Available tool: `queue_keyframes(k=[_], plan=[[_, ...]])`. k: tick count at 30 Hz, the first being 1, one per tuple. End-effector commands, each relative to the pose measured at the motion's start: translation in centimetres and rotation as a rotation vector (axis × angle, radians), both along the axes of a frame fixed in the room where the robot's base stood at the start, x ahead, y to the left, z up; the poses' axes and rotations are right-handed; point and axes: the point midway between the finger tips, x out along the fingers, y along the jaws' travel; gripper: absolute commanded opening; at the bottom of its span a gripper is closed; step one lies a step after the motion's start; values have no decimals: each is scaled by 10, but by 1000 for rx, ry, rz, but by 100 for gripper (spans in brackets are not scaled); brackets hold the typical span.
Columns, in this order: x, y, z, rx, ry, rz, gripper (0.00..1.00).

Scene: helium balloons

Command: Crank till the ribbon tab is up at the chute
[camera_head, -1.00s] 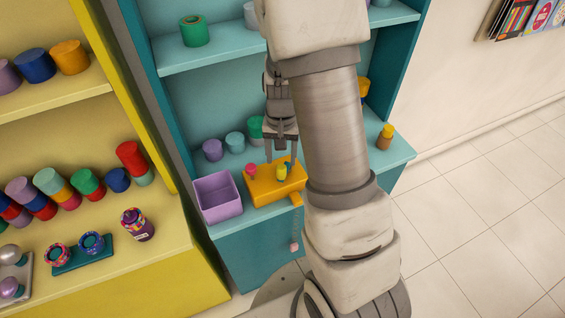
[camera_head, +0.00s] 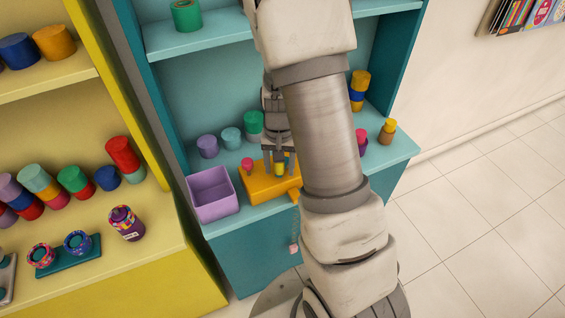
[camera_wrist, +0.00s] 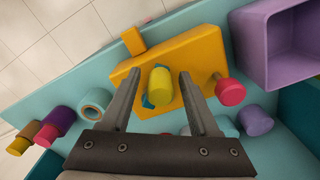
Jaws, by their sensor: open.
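An orange crank box (camera_head: 256,187) sits on the teal counter, with a pink knob (camera_head: 247,164) at its left. A yellow cylindrical grip (camera_wrist: 159,88) on a teal piece stands upright on the box. My gripper (camera_wrist: 160,73) is open, with one finger on each side of the yellow grip and gaps to it. In the head view my gripper (camera_head: 279,166) is low over the box. The orange chute (camera_wrist: 133,40) juts from the box's front. A pink tab (camera_head: 293,249) hangs well below it, in front of the counter; the ribbon is barely visible.
A lilac bin (camera_head: 212,194) stands just left of the box. Lilac, teal and green spools (camera_head: 232,138) stand behind, and stacked coloured spools (camera_head: 388,131) stand to the right. A yellow shelf unit (camera_head: 140,260) fills the left. Open floor lies at right.

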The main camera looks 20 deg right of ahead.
Motion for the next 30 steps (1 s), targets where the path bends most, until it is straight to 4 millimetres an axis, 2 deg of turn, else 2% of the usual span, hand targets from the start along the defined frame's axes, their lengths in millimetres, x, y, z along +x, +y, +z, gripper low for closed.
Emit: queue_keyframes(k=[1, 9, 11, 30], plan=[[0, 0, 0, 0, 0, 0, 58], [0, 0, 0, 0, 0, 0, 9], [0, 0, 0, 0, 0, 0, 0], [10, 9, 0, 0, -4, 5, 0]])
